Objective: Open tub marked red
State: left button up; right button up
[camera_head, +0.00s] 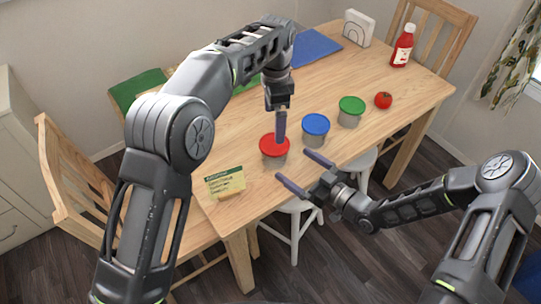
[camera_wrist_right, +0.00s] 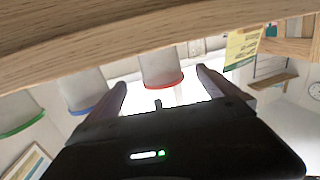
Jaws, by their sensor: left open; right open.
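The tub with the red lid (camera_head: 272,153) stands upright on the wooden table near its front edge, with its lid on. My left gripper (camera_head: 280,138) points down from above, its fingers seen edge-on at the red lid; contact cannot be told. It is open. My right gripper (camera_head: 292,165) is open and empty at the table's front edge, its fingers pointing toward the red tub. In the right wrist view, which looks upside down, the red-lidded tub (camera_wrist_right: 160,66) shows between the right fingertips (camera_wrist_right: 162,80), apart from them.
A blue-lidded tub (camera_head: 315,130), a green-lidded tub (camera_head: 350,112) and a tomato (camera_head: 383,100) stand in a row to the right. A yellow note card (camera_head: 225,182) is left. A ketchup bottle (camera_head: 402,46) and a napkin holder (camera_head: 358,28) are at the back.

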aim_at(284, 158)
jog(key=shift+s+d+r, duration=0.1)
jog(key=shift+x, duration=3.95)
